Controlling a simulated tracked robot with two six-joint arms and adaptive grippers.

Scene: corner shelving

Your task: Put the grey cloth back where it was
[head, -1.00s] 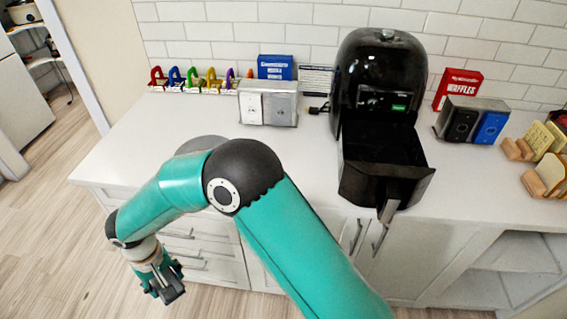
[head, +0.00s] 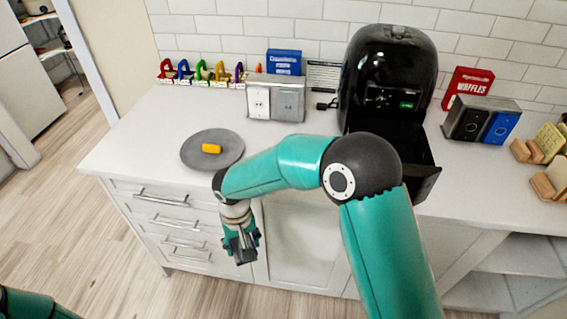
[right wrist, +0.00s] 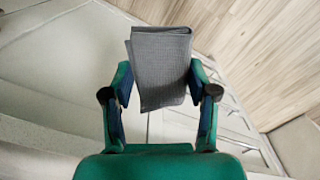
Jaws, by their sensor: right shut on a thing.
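The grey cloth (right wrist: 160,65) is folded into a flat, roughly rectangular piece in the right wrist view. My right gripper (right wrist: 161,88) is shut on it, with one finger at each side. In the head view my right gripper (head: 243,252) hangs low in front of the drawer cabinet, off the counter's front edge, pointing down. The cloth is hard to make out there. Part of my left arm shows at the lower left corner of the head view, but its gripper is out of view.
A grey plate (head: 229,144) with a yellow item (head: 211,149) lies on the counter (head: 140,135). A black air fryer (head: 391,75) has its drawer pulled out, partly behind my right arm. Coloured padlocks (head: 202,72), switch boxes (head: 275,99) and a waffle box (head: 467,88) stand at the back.

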